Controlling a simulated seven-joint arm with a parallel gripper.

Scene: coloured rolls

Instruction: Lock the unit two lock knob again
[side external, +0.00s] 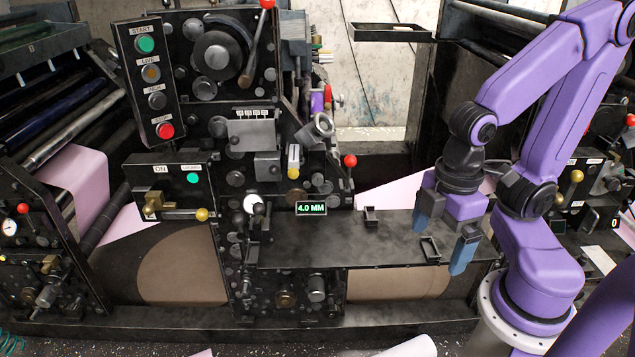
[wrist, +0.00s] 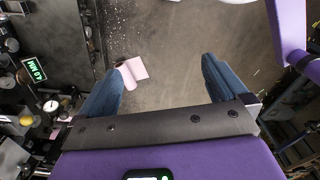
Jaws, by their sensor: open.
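My gripper (side external: 445,232) is open and empty, its two blue fingers pointing down near the right end of the dark ledge (side external: 385,240). It also shows in the wrist view (wrist: 167,68), with open floor between the fingers. On the middle machine unit, a display (side external: 311,208) reads 4.0 MM; it shows at the left in the wrist view (wrist: 34,70). A pale round knob (side external: 251,203) with a dark handle is left of the display. I cannot tell which knob is the lock knob. A box (side external: 168,178) marked ON has a lit green lamp and brass fittings.
A button panel (side external: 150,84) and a red-tipped lever (side external: 258,42) are above. A red ball handle (side external: 350,160) juts out behind the ledge. Two small brackets stand on the ledge, one (side external: 430,248) close to my fingers. A white roll (side external: 410,347) lies on the floor.

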